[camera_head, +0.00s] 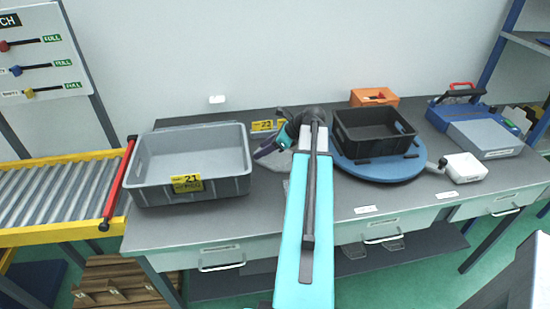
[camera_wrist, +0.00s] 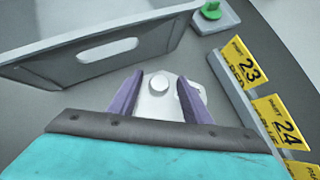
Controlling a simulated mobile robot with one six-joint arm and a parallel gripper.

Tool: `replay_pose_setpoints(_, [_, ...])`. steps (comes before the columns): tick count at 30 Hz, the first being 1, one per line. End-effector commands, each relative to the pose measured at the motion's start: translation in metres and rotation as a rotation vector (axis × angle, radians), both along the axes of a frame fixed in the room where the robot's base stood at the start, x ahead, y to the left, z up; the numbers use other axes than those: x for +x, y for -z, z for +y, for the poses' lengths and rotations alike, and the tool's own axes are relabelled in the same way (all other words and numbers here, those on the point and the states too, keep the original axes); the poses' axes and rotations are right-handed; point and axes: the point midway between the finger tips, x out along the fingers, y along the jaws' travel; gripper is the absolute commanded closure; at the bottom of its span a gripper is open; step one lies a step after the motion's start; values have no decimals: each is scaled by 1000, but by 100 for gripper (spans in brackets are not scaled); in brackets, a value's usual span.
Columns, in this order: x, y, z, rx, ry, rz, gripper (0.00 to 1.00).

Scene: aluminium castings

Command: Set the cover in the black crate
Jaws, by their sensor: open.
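The black crate (camera_head: 362,149) stands upright on a round blue turntable right of my arm in the head view; its visible inside looks empty. My gripper (camera_head: 266,149) is low over the table between the grey bin and my arm. In the wrist view its two purple fingers (camera_wrist: 160,78) are apart. A light grey metal casting with a round boss, apparently the cover (camera_wrist: 158,103), lies between and below them. I cannot tell whether the fingers touch it. The rest of the cover is hidden by my gripper.
A grey bin (camera_head: 216,187) tagged 21 stands on the left; its slotted wall (camera_wrist: 60,70) is close to my gripper. Yellow tags 23 (camera_wrist: 244,62) and 24 (camera_wrist: 280,122) are on the other side. An orange box (camera_head: 374,97) and a white box (camera_head: 465,167) flank the turntable.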

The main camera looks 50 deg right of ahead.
Motion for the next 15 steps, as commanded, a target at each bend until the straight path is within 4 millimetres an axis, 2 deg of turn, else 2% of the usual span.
replay_pose_setpoints(5, [0,0,0,0,0,0,56])
replay_pose_setpoints(8, [0,0,0,0,0,0,69])
replay_pose_setpoints(13, [0,0,0,1,1,0,98])
replay_pose_setpoints(15, [0,0,0,1,1,0,100])
